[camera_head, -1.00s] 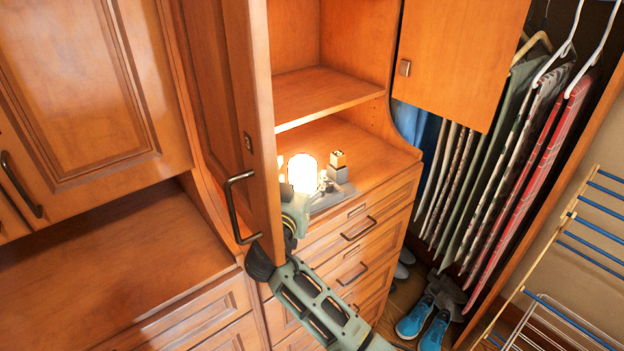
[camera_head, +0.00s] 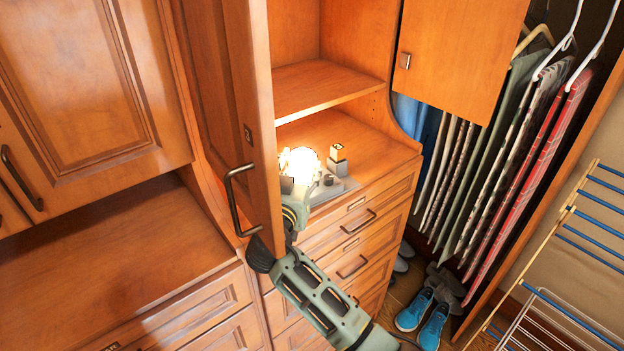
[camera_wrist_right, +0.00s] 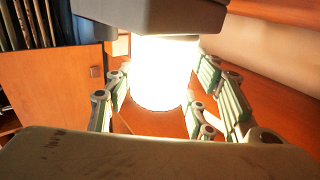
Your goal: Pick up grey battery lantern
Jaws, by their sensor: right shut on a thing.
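The grey battery lantern (camera_head: 301,161) shows in the head view as a bright white glow at the front of the cabinet's lower shelf, behind the open door's edge. In the right wrist view the lantern (camera_wrist_right: 158,75) is a glowing white cylinder with a grey block against its upper end. My right gripper (camera_head: 307,184) is shut on the lantern, with fingers on both sides of it. The fingers cover its lower part in the head view, so I cannot tell whether it touches the shelf. My left gripper is not in view.
An upper shelf (camera_head: 325,88) is above.

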